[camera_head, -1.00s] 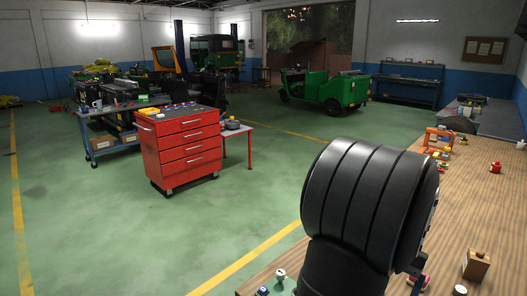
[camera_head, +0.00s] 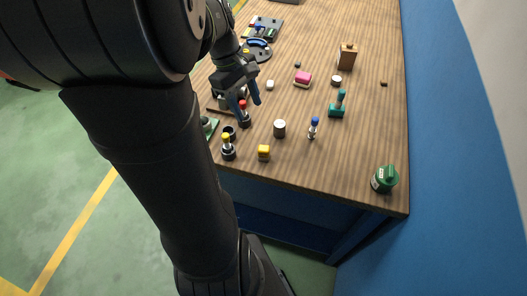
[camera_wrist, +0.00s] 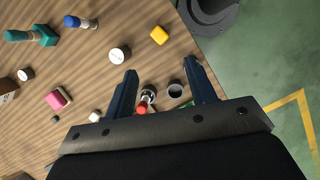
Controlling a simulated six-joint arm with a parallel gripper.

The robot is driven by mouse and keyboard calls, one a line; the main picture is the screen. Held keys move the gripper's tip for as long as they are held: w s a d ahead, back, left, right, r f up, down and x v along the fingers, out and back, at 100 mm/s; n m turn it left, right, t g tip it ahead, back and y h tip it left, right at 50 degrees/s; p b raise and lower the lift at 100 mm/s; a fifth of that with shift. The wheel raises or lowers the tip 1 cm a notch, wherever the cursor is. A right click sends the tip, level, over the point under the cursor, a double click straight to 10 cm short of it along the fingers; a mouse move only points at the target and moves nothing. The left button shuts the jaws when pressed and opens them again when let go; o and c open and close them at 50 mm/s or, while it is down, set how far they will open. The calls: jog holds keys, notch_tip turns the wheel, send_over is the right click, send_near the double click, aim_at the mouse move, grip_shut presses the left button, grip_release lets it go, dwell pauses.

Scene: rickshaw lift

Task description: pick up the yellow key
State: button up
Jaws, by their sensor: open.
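A small yellow block (camera_head: 263,153), the likely yellow key, lies near the bench's front edge in the head view. It also shows in the wrist view (camera_wrist: 158,36), beyond my fingertips and apart from them. A yellow-topped piece on a black base (camera_head: 228,148) stands to its left. My gripper (camera_head: 249,108) is open above the bench, farther back than the yellow block. In the wrist view a red-topped piece (camera_wrist: 146,98) and a dark cup (camera_wrist: 175,90) show between my fingers (camera_wrist: 160,66). I cannot tell whether my fingers touch anything.
The wooden bench (camera_head: 340,160) also holds a white-topped cylinder (camera_head: 280,128), a blue-topped piece (camera_head: 314,128), a teal piece (camera_head: 337,108), a pink block (camera_head: 303,78) and a green container (camera_head: 385,179). A blue wall (camera_head: 440,150) borders it. The bench's front right is mostly clear.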

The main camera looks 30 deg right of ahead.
jog(key=a+n+h, duration=0.1)
jog(key=a+n, duration=0.1)
jog(key=n, duration=0.2)
jog(key=n+h, duration=0.1)
jog(key=n, duration=0.1)
send_near(262, 148)
jog(key=shift+t, duration=0.4)
jog(key=x, duration=0.3)
jog(key=s+x, duration=0.1)
jog(key=x, duration=0.1)
jog(key=shift+s+d+f, duration=0.1)
jog(key=shift+d+f, duration=0.05)
jog(key=shift+f, duration=0.05)
jog(key=shift+x, duration=2.8)
jog(key=shift+f, duration=0.1)
jog(key=c, duration=1.1)
jog(key=shift+o, duration=0.2)
